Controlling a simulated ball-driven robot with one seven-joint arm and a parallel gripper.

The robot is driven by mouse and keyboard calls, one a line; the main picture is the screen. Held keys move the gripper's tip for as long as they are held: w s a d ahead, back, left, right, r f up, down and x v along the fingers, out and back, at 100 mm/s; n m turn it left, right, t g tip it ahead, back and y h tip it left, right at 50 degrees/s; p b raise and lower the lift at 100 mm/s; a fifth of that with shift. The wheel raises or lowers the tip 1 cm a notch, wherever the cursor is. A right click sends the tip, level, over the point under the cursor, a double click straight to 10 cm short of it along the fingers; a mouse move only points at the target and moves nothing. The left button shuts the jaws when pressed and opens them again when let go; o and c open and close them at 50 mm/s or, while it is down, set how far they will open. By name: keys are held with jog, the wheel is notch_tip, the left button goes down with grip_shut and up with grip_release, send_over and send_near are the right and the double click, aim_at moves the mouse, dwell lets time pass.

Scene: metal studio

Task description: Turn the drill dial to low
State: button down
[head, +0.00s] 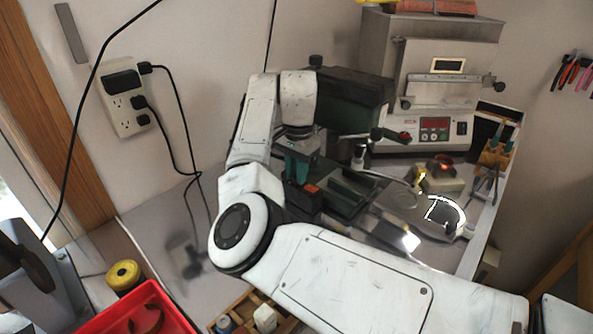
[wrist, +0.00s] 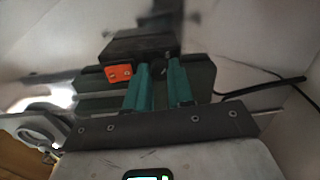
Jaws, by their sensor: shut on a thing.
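The drill (head: 345,112) is a dark green and black bench machine in the middle of the worktop, partly behind my arm. At its base is a black control box (wrist: 135,46) with an orange-red switch (wrist: 118,73), which also shows in the head view (head: 312,188). My gripper (head: 298,172) points down at this box. In the wrist view its two teal fingers (wrist: 160,74) close around a small dark part on the box's front, right of the switch, which appears to be the drill dial. The fingers hide most of it, and its setting cannot be read.
A grey furnace (head: 440,85) with a red display stands behind right. A red bin (head: 150,308) and a yellow spool (head: 124,275) are front left. A power outlet (head: 124,102) with black cables hangs on the wall.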

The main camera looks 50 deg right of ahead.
jog(key=shift+r+n+p, duration=0.25)
jog(key=shift+n+p, duration=0.15)
jog(key=shift+p, duration=0.35)
jog(key=shift+f+n, duration=0.2)
jog(key=shift+n, duration=0.1)
jog(key=c, duration=1.3)
grip_release()
jog(key=shift+o, duration=0.2)
notch_tip(320, 180, up, 11)
jog(key=shift+s, duration=0.15)
jog(key=shift+f, duration=0.1)
